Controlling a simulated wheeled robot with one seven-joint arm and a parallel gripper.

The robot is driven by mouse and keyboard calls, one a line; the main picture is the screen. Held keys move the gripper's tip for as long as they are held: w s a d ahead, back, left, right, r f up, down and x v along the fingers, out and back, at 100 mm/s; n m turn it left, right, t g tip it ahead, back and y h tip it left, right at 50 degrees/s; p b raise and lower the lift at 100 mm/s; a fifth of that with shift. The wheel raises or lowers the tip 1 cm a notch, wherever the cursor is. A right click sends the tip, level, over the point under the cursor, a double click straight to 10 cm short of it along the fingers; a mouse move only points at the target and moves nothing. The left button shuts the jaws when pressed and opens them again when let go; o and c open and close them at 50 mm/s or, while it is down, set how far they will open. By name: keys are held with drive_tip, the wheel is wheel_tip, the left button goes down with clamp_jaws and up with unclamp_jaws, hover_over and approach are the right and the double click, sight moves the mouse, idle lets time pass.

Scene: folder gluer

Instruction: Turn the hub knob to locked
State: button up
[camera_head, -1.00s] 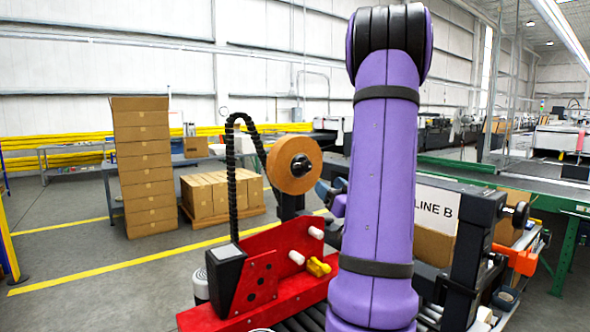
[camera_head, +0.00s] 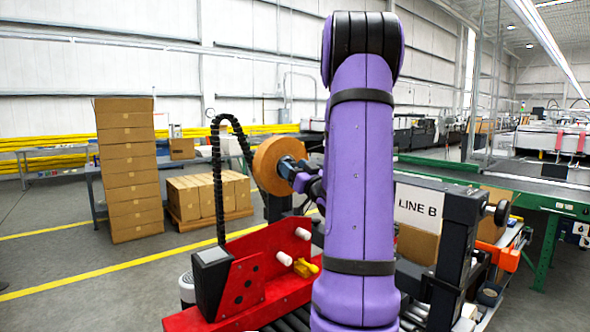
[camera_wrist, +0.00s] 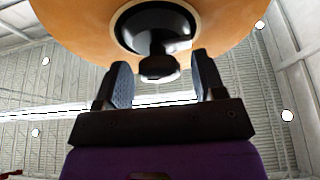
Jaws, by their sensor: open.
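The hub knob (camera_wrist: 160,66) is a dark knob at the centre of the tan tape roll (camera_wrist: 75,22), seen from below in the wrist view. My gripper (camera_wrist: 160,82) is open, with one finger on each side of the knob and a visible gap to each. The knob's locked or unlocked mark cannot be read. In the head view the tape roll (camera_head: 268,166) stands above the red machine (camera_head: 262,276). My gripper (camera_head: 288,168) is at the roll's face there and hides the knob.
A black cable chain (camera_head: 217,180) arches left of the roll. White rollers (camera_head: 303,233) and a yellow part (camera_head: 305,268) stick out from the red machine below. A dark post (camera_head: 458,250) with a LINE B sign (camera_head: 418,207) stands to the right.

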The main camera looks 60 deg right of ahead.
drive_tip(key=c, duration=0.9)
drive_tip(key=shift+n, duration=0.4)
drive_tip(key=shift+n+g+y, duration=0.55)
drive_tip(key=shift+n+y, duration=0.9)
drive_tip(key=shift+n, duration=2.2)
drive_tip(key=shift+n+g+y, duration=0.6)
drive_tip(key=shift+n+y, duration=0.8)
drive_tip(key=shift+n, duration=2.2)
drive_tip(key=shift+n+g+y, duration=0.55)
drive_tip(key=shift+n+y, duration=0.9)
drive_tip(key=shift+n, duration=2.2)
drive_tip(key=o, duration=0.9)
